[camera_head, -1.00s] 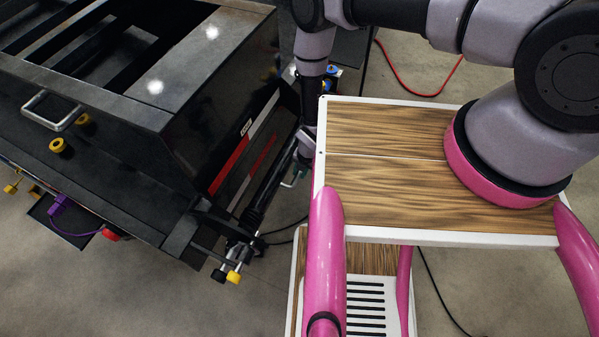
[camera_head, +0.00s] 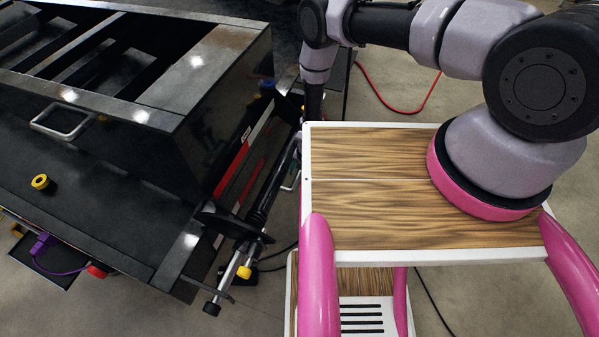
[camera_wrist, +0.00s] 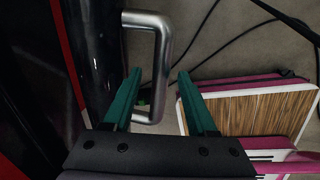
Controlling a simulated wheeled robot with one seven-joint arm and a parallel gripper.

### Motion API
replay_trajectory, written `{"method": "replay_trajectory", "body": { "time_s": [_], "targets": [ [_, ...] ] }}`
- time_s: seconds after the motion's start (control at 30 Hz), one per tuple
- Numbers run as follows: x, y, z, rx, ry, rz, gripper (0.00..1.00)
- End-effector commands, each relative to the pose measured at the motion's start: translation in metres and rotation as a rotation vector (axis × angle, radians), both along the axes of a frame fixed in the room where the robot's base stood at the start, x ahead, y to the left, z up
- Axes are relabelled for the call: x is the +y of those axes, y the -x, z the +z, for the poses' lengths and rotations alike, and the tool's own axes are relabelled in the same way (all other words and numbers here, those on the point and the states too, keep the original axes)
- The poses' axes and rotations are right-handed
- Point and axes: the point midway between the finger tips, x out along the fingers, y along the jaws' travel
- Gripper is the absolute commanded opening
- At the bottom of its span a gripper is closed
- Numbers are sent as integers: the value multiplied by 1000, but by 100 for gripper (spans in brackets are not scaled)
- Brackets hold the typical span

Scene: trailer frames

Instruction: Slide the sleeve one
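In the wrist view a U-shaped metal handle (camera_wrist: 163,60) stands out from a dark glossy cylinder (camera_wrist: 98,50), which may be the sleeve. My gripper (camera_wrist: 160,73) is open, with two green fingers. The handle's long bar lies between the fingertips in the picture, with a gap on both sides. I cannot tell whether the tips reach around it in depth. In the head view a long black tube (camera_head: 266,198) runs beside the trailer, with the small handle (camera_head: 291,184) near it. My fingers are hidden there.
The black trailer (camera_head: 110,150) fills the left, with a bar handle (camera_head: 62,122) and a yellow ring (camera_head: 40,181) on it. A red cable (camera_head: 400,108) and black cables lie on the floor.

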Motion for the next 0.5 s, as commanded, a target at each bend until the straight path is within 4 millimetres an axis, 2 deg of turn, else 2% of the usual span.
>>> {"method": "replay_trajectory", "body": {
  "time_s": [0.3, 0.37, 0.5],
  "targets": [
    [-1, -1, 2, -2, 1, 0, 57],
    [-1, -2, 7, -2, 1, 0, 57],
    [-5, 0, 29, -3, 1, 0, 57]
  ]
}}
